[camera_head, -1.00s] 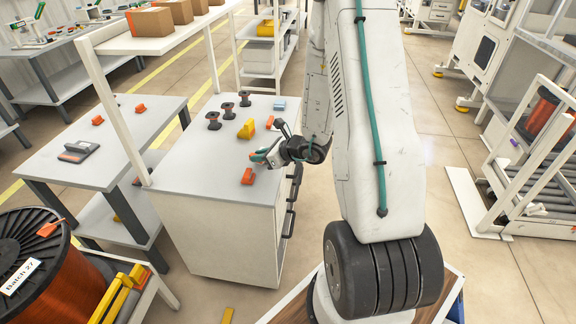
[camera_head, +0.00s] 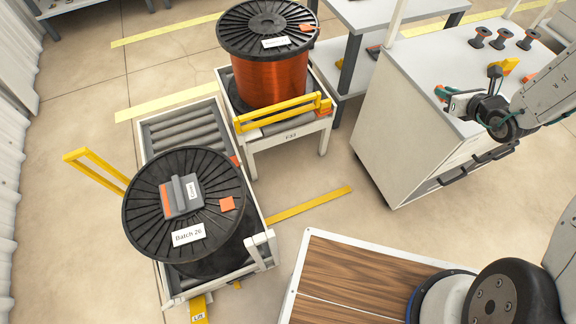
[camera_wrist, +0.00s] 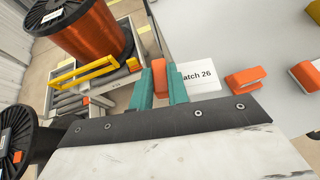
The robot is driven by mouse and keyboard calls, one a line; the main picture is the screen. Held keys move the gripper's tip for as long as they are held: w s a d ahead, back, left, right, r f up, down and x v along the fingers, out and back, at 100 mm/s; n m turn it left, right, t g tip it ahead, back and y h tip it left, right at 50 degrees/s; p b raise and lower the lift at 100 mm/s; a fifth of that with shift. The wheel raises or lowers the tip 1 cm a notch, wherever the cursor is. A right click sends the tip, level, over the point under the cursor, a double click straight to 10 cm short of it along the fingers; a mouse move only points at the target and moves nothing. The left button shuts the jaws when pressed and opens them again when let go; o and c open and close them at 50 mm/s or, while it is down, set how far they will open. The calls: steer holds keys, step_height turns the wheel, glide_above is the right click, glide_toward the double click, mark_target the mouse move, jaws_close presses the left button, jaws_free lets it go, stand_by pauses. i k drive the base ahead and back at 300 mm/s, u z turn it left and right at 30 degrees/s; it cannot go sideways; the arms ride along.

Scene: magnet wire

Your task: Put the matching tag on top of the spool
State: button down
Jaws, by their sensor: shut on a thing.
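My gripper (camera_head: 441,93) is at the bench on the right. In the wrist view its teal fingers (camera_wrist: 159,75) are shut on an orange tag (camera_wrist: 159,68). A white card (camera_wrist: 199,78) reading "atch 26" shows beside the right finger, its left end hidden; it looks like part of the held tag. The front spool (camera_head: 140,222), with a black flange, stands far left of the gripper. On its top lie a "Batch 26" label (camera_head: 188,234), a grey device (camera_head: 180,195) and an orange piece (camera_head: 227,204). A copper-wound spool (camera_head: 270,80) stands behind it, with a label too small to read.
Orange pieces (camera_wrist: 243,80) lie on the white bench (camera_head: 430,60), with small dark reels (camera_head: 503,38) at its back. Yellow bars (camera_head: 283,112) cross the copper spool's stand, and another yellow rail (camera_head: 98,170) rises left of the front spool. Open floor (camera_head: 330,160) lies between.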

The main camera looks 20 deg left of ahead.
mark_target(152, 222)
steer(key=z, duration=1.35)
steer(key=i, duration=0.65)
steer(key=u, duration=4.9)
steer(key=i, duration=0.5)
